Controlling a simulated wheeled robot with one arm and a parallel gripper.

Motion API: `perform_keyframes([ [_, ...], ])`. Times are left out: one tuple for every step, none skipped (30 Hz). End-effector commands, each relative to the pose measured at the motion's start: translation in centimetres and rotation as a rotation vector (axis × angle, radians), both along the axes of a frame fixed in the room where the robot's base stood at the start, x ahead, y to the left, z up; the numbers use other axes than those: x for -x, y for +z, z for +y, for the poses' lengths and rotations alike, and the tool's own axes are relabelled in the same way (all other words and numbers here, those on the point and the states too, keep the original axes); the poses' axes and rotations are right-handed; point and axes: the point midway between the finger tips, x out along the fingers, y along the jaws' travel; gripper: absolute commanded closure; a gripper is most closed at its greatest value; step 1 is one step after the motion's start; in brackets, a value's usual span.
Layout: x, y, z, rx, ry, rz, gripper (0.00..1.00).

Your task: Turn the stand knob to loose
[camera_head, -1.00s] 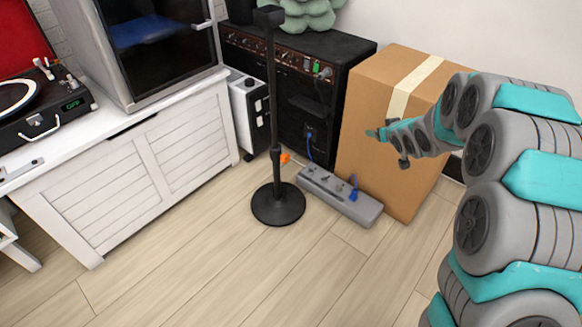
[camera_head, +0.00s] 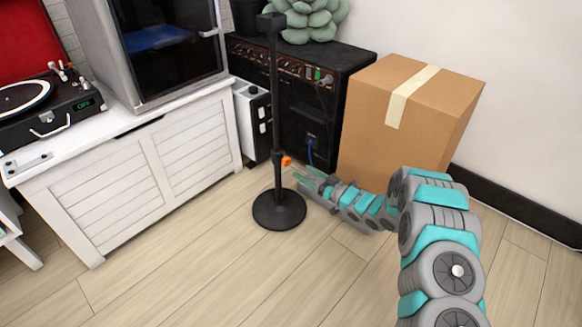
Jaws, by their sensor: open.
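The black stand (camera_head: 275,110) stands upright on a round base (camera_head: 279,210) on the floor. Its small orange knob (camera_head: 287,161) sticks out to the right, low on the pole. My gripper (camera_head: 297,173) is just right of and slightly below the knob, its fingers pointing left toward the pole. It is open and looks empty. I cannot tell from this view whether a finger touches the knob. The knob's turn marking is too small to read.
A black amplifier (camera_head: 305,95) and a cardboard box (camera_head: 410,125) stand behind my arm. A white cabinet (camera_head: 130,185) with a turntable (camera_head: 45,110) is at left. The front floor (camera_head: 215,270) is clear.

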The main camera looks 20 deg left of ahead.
Motion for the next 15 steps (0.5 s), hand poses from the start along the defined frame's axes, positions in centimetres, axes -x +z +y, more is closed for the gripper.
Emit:
perform_keyframes([
  [0.0, -0.1, 0.4, -0.002, 0.004, 0.000, 0.23],
  [-0.1, -0.1, 0.7, -0.002, 0.004, 0.000, 0.23],
  [-0.3, -0.1, 1.1, -0.003, 0.004, 0.001, 0.23],
  [-0.4, -0.1, 1.5, -0.002, 0.004, 0.001, 0.23],
  [-0.6, -0.1, 2.0, -0.002, 0.004, 0.000, 0.23],
  [-0.8, 0.0, 2.5, -0.003, 0.003, -0.001, 0.23],
  [-1.0, 0.0, 3.0, -0.003, 0.004, -0.002, 0.23],
  [-1.2, 0.0, 3.5, -0.003, 0.004, -0.002, 0.23],
  [-1.5, 0.0, 4.1, -0.003, 0.005, -0.003, 0.23],
  [-1.6, 0.0, 4.5, -0.003, 0.005, -0.003, 0.23],
  [-1.8, 0.0, 4.9, -0.002, 0.004, -0.002, 0.23],
  [-2.0, 0.0, 5.3, -0.002, 0.004, -0.001, 0.23],
  [-2.1, 0.0, 5.7, 0.000, 0.003, -0.001, 0.23],
  [-2.3, 0.0, 5.9, 0.000, 0.002, -0.001, 0.23],
  [-2.5, 0.0, 6.2, 0.000, 0.001, -0.002, 0.23],
])
